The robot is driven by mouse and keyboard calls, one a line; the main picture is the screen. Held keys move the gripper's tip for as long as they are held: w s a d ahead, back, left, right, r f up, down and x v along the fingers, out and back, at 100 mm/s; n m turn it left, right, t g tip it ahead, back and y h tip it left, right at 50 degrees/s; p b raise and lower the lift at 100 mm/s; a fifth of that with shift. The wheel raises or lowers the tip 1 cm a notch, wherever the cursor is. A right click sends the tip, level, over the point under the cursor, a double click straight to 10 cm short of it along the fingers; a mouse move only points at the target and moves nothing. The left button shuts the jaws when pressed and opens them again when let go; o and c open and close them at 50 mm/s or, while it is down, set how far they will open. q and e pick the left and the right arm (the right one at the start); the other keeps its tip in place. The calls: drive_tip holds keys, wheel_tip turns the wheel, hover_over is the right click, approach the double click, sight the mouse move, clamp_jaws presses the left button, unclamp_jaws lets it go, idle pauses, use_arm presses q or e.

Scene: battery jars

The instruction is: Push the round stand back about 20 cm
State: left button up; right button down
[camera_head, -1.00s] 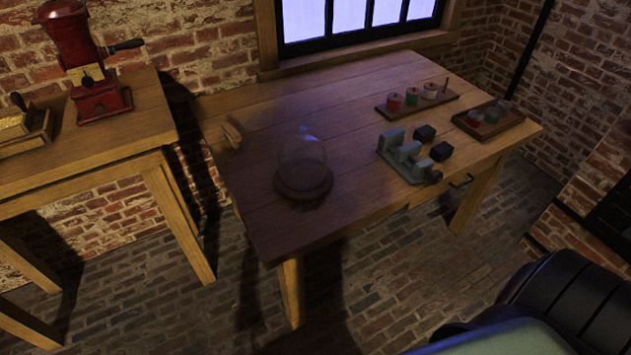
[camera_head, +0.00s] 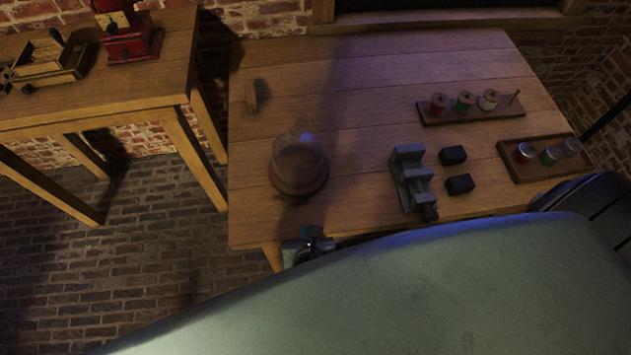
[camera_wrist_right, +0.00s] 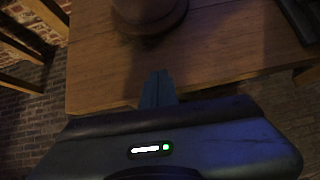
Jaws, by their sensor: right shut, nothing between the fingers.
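The round stand (camera_head: 299,187) is a dark wooden disc under a clear glass dome (camera_head: 298,150), upright on the left front part of the wooden table. In the right wrist view, the stand (camera_wrist_right: 148,22) shows at the top, cut off by the frame edge. My right gripper (camera_head: 312,232) is at the table's front edge, on the near side of the stand and apart from it. In the right wrist view my right gripper (camera_wrist_right: 158,78) is shut, empty, and points toward the stand. My left gripper is not in view.
Behind the stand the table (camera_head: 330,80) is mostly bare. A small wooden piece (camera_head: 250,97) lies back left. A grey vise-like device (camera_head: 412,180) and two black blocks stand to the right, with a spool rack (camera_head: 470,115) and a jar tray (camera_head: 548,168) beyond.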

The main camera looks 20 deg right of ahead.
sight(303, 196)
drive_tip(key=shift+n, duration=0.3)
drive_tip(key=x, duration=0.6)
drive_tip(key=w+r+x, duration=0.1)
drive_tip(key=x, duration=0.2)
drive_tip(key=shift+w+d+f, duration=0.15)
drive_tip(key=shift+d+f, duration=0.05)
drive_tip(key=shift+f, duration=0.1)
drive_tip(key=shift+w+d+r+p, duration=0.1)
drive_tip(key=shift+w+d+p, duration=0.1)
drive_tip(key=shift+w+p, duration=0.3)
drive_tip(key=shift+w+d+r+p, duration=0.1)
drive_tip(key=shift+w+d+p, duration=0.1)
drive_tip(key=shift+w, duration=0.45)
drive_tip(key=shift+w+d+f, duration=0.1)
drive_tip(key=shift+w, duration=0.45)
